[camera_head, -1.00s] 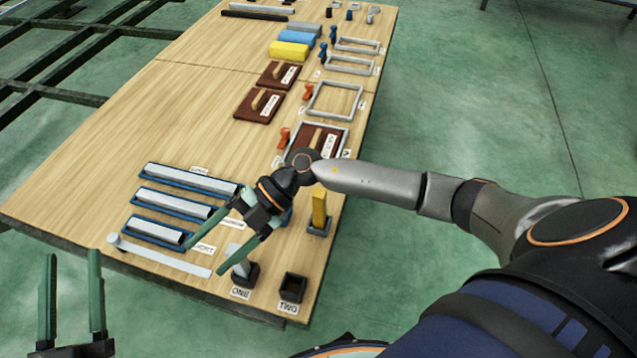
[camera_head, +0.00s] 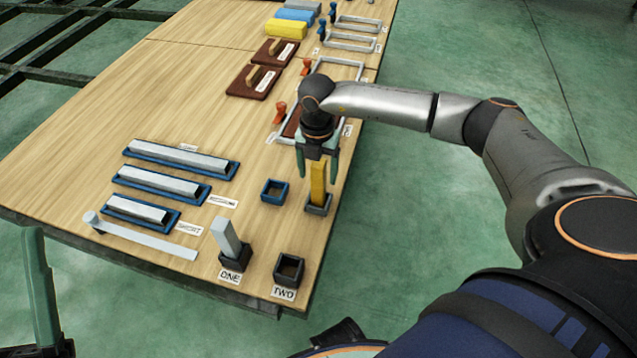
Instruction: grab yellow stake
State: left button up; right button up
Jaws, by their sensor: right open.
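The yellow stake (camera_head: 318,184) stands upright in a small grey square holder (camera_head: 318,207) near the right edge of the table. My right gripper (camera_head: 317,168) points down over it. Its two fingers are open, one on each side of the stake's upper part, and the stake's top is hidden by the gripper. I cannot tell whether the fingers touch it. My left gripper (camera_head: 42,300) shows only in part at the lower left, with one finger in view.
An empty blue holder (camera_head: 274,192) sits left of the stake. A grey stake stands in dark holder ONE (camera_head: 235,258); dark holder TWO (camera_head: 288,270) is empty. Grey bars lie in blue trays (camera_head: 182,160) to the left. A framed brown board (camera_head: 291,125) is behind my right gripper.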

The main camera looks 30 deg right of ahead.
aim_at(318, 183)
jog(key=f+b, duration=0.1)
jog(key=f, duration=0.2)
jog(key=f+b, duration=0.1)
jog(key=f, duration=0.1)
jog(key=shift+w+d+f+b, duration=0.3)
jog(key=shift+w+d+b, duration=0.05)
jog(key=shift+w+d, duration=0.05)
grip_shut()
jog(key=shift+r, duration=0.1)
dwell(0.3)
